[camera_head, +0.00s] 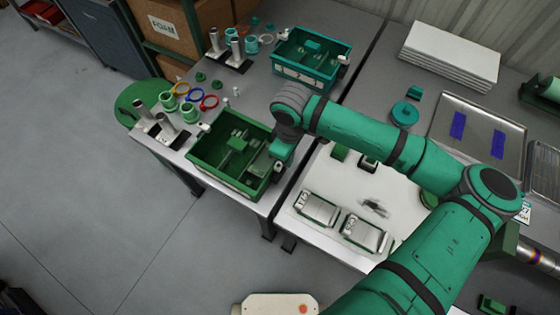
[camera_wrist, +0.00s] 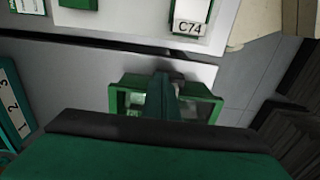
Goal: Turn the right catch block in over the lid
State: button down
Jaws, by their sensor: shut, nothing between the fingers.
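A green bin (camera_head: 205,172) with parts inside stands at the front corner of the bench. A small pale block (camera_head: 204,127) sits at its left rim; I take it for the left catch block. My gripper (camera_head: 279,160) is shut and points down at the bin's right rim. The right catch block is hidden or cannot be told apart there, and contact is unclear. No lid can be clearly made out over the bin. In the wrist view my gripper (camera_wrist: 163,85) stands in front of a green frame-like shape (camera_wrist: 206,110), probably the bin.
A teal bin (camera_head: 305,82) stands behind on the bench. Metal cylinders (camera_head: 166,122) and coloured rings (camera_head: 209,102) lie left of the green bin. To the right, a white board holds labelled boxes (camera_head: 317,208). A dark gap separates the benches.

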jog(key=shift+w+a, duration=0.4)
jog(key=shift+a, duration=0.3)
dwell(0.6)
jog(key=shift+s+a, duration=0.1)
jog(key=shift+a, duration=0.1)
dwell(0.5)
jog(key=shift+r, duration=3.5)
